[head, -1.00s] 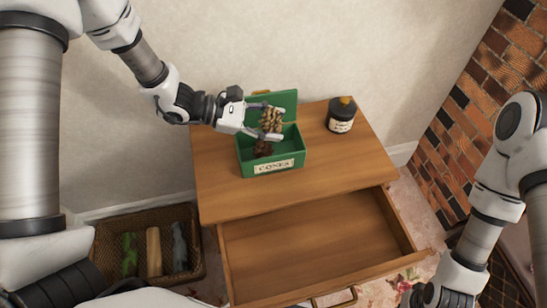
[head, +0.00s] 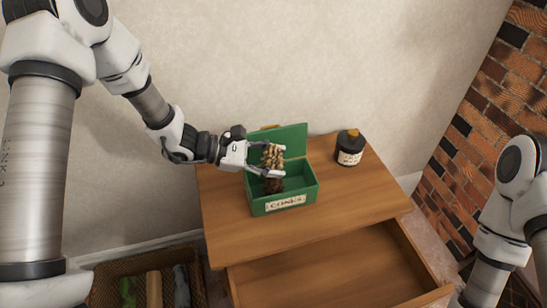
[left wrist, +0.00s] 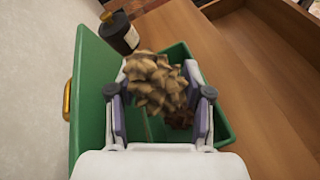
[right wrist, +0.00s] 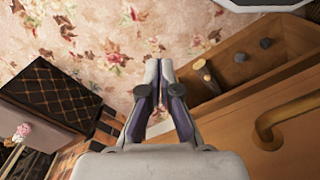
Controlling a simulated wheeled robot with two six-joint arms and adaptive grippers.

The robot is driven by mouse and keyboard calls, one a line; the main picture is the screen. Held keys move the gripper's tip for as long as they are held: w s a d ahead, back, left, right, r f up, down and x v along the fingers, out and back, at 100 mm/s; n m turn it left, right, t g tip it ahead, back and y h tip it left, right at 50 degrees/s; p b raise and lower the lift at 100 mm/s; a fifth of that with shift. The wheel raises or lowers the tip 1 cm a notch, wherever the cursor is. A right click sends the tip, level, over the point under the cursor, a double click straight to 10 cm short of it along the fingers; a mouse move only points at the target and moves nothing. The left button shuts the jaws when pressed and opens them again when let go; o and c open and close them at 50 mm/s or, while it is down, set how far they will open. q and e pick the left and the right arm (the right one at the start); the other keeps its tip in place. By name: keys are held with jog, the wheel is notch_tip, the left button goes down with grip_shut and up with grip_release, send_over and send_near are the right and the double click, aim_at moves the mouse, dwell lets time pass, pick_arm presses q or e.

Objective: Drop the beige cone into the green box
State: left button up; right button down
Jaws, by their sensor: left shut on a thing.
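The beige cone (head: 272,156), scaly and light brown, is held between the fingers of my left gripper (head: 280,161), over the open green box. It also shows between the fingers in the left wrist view (left wrist: 155,82). The green box (head: 310,195) stands on the wooden cabinet with its lid (left wrist: 92,95) raised at the back and a "CONES" label in front. A darker brown cone (head: 273,186) is inside the box, below the held one. My right gripper (right wrist: 158,72) shows in the right wrist view, its fingertips together with nothing seen between them.
A black jar (head: 350,150) stands right of the box on the cabinet top (head: 235,225). The drawer (head: 330,280) below is pulled out. A woven basket (head: 103,283) with several items is at lower left. A brick wall (head: 480,150) is at right.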

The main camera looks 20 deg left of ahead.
pick_arm(q)
jog(key=o, duration=1)
notch_tip(320, 180, up, 10)
